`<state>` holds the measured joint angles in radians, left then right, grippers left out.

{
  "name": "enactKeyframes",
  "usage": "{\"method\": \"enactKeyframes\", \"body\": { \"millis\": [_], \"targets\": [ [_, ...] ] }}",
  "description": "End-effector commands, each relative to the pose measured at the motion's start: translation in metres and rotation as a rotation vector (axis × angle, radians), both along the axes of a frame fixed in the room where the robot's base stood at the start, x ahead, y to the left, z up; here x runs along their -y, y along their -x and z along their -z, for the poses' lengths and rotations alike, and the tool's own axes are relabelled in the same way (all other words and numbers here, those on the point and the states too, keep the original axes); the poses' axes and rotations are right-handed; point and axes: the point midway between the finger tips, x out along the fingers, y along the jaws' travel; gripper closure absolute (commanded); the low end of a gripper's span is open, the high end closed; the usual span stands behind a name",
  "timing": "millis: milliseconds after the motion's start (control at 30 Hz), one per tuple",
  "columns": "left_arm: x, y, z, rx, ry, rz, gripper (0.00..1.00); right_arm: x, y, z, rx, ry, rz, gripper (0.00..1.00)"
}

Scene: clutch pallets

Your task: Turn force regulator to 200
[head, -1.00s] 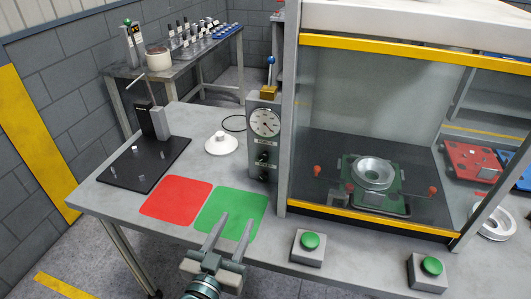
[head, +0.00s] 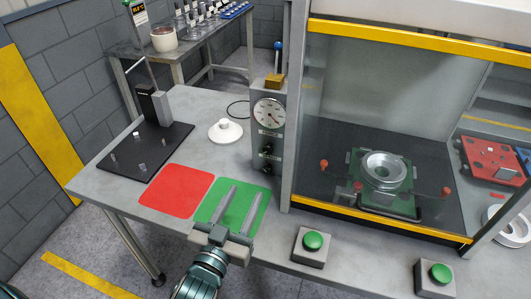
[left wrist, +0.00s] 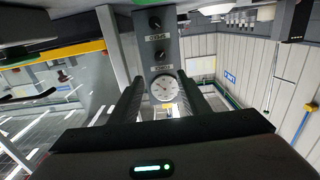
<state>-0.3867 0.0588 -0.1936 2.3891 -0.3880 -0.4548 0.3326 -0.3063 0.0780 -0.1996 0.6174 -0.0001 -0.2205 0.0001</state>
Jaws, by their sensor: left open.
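The grey control box (head: 263,145) stands upright on the bench, left of the glazed press. It carries a round white dial (head: 268,113) and, below it, two black knobs, an upper one (head: 267,152) and a lower one (head: 264,169). The left wrist view shows the box upside down, with the dial (left wrist: 167,90) between the fingers and both knobs beyond. My right gripper is not in view.
A red mat (head: 175,191) and a black plate with a stand (head: 145,158) lie to the left. A white round part (head: 224,131) sits left of the box. The press frame (head: 296,120) rises close on its right. Green buttons (head: 313,242) stand at the front.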

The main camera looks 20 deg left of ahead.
Motion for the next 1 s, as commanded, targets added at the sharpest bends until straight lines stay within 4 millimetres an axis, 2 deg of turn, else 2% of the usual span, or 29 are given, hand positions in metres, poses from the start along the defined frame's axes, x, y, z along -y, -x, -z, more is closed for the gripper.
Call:
{"method": "enactKeyframes", "body": {
  "millis": [267,800,1000],
  "targets": [
    [0.001,-0.031,-0.003,0.002,-0.001,0.0,0.58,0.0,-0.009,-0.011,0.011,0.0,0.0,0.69],
    [0.004,-0.128,-0.003,0.001,-0.001,0.0,0.58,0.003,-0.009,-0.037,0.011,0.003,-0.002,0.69],
    [0.005,-0.155,-0.001,-0.001,0.0,0.0,0.58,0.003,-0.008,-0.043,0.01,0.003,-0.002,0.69]
  ]
}}
